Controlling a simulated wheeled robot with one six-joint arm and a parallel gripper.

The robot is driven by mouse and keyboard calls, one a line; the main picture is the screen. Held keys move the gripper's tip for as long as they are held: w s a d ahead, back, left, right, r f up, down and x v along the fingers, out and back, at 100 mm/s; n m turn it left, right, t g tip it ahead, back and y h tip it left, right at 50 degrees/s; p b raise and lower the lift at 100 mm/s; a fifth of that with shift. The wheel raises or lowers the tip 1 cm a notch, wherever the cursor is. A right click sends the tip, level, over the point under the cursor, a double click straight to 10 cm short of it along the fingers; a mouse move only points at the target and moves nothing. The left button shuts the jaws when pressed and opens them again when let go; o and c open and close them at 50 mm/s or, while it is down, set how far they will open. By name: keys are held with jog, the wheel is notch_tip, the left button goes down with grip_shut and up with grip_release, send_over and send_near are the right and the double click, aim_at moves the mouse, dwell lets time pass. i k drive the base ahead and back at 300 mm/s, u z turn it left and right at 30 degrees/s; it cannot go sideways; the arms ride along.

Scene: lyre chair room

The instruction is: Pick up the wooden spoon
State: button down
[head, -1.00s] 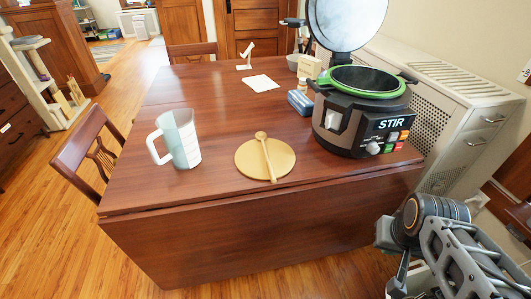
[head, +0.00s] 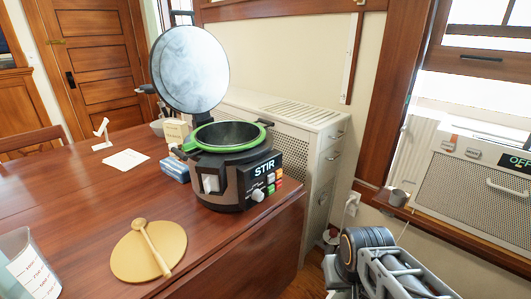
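The wooden spoon (head: 152,246) lies on a round tan board (head: 128,263) near the front edge of the wooden table. Its round bowl end points to the back left and its handle runs toward the front right. My gripper is not clearly visible. Part of my arm shows at the bottom right, past the table's right end and well apart from the spoon.
A cooker marked STIR (head: 235,170), its round lid raised, stands right of the board. A measuring jug (head: 30,268) is cut off at the left edge. A blue box (head: 176,168), paper (head: 126,159) and white stand (head: 102,134) sit farther back. A cabinet (head: 322,150) stands behind.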

aim_at(140, 223)
jog(key=z, duration=1.75)
jog(key=k, duration=1.15)
jog(key=u, duration=1.6)
